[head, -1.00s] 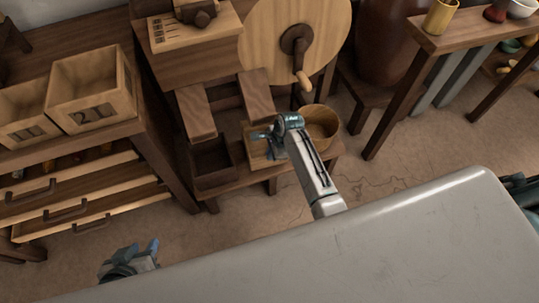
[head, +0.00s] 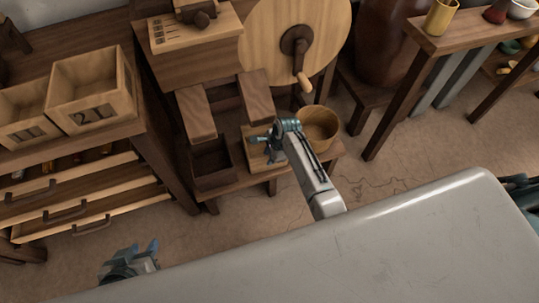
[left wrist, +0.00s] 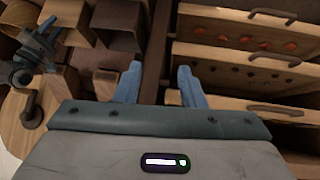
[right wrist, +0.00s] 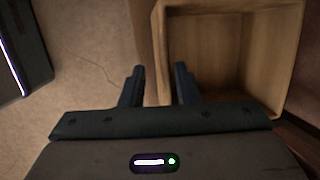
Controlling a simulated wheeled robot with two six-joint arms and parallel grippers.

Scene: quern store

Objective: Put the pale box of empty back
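The pale box (head: 256,158), light wood and open-topped, stands on the low dark bench, between the dark bin and the round tub. It looks empty in the right wrist view (right wrist: 205,50). My right gripper (head: 269,150) is over the box, pointing down, with its fingers apart. In the right wrist view, a wall of the box shows between and beyond my right fingertips (right wrist: 159,72); I cannot tell if they touch it. My left gripper (head: 143,248) is open and empty at the lower left, far from the box; its fingers also show in the left wrist view (left wrist: 157,76).
A dark bin (head: 212,165) stands left of the pale box, and a round tub (head: 318,126) right of it. Two pale boxes (head: 92,85) (head: 25,118) with marked fronts stand on the left bench above open drawers (head: 70,190). A mill with a crank wheel (head: 265,40) rises behind.

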